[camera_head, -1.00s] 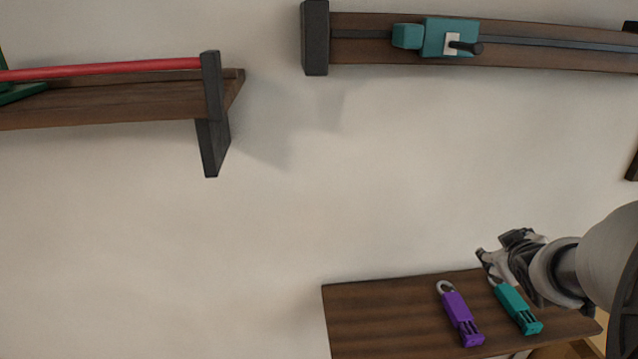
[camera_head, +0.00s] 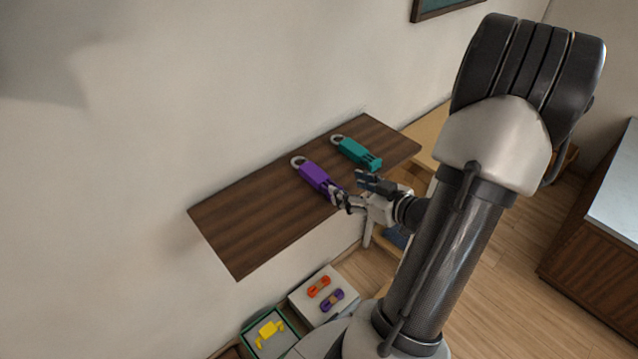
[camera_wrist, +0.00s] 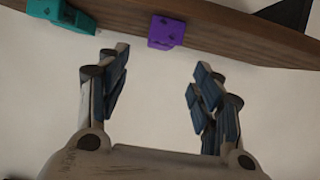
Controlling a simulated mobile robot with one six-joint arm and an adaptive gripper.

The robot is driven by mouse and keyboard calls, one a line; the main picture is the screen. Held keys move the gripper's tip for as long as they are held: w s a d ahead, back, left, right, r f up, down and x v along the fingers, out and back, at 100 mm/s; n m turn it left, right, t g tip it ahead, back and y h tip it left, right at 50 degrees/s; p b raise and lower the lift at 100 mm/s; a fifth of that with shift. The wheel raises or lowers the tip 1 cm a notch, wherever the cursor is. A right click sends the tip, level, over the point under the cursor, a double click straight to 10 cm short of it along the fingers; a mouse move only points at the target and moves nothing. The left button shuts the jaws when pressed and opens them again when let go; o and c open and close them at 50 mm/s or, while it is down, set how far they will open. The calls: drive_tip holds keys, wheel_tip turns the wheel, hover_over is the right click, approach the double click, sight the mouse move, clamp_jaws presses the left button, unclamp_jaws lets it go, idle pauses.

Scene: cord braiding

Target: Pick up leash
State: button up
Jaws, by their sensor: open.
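Two leash-like pieces with grey rings lie on a dark wooden shelf (camera_head: 245,232). The purple one (camera_head: 314,175) is nearer the shelf's middle, and the teal one (camera_head: 352,151) lies beside it to the right. My gripper (camera_head: 352,190) is open and empty at the shelf's front edge, close to the purple piece's near end. In the wrist view the purple end (camera_wrist: 166,32) sits beyond and between my spread fingers (camera_wrist: 160,88), apart from them. The teal end (camera_wrist: 62,14) is at the upper left there. I cannot tell which one is the leash.
Below the shelf are a white tray (camera_head: 299,297) with orange and purple pieces and a green-edged tray (camera_head: 248,341) with a yellow piece. A dark wooden cabinet (camera_head: 590,235) stands at the right. The shelf's left part is bare.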

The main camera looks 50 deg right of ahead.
sight(320, 176)
drive_tip(key=b+x, duration=0.3)
drive_tip(key=x, duration=0.8)
drive_tip(key=shift+w, duration=0.3)
drive_tip(key=shift+c, duration=0.5)
drive_tip(key=c, duration=1.1)
drive_tip(key=shift+r, duration=0.15)
drive_tip(key=shift+c, duration=0.2)
wheel_tip(320, 176, up, 20)
drive_tip(key=p, duration=0.8)
drive_tip(key=shift+s, duration=0.15)
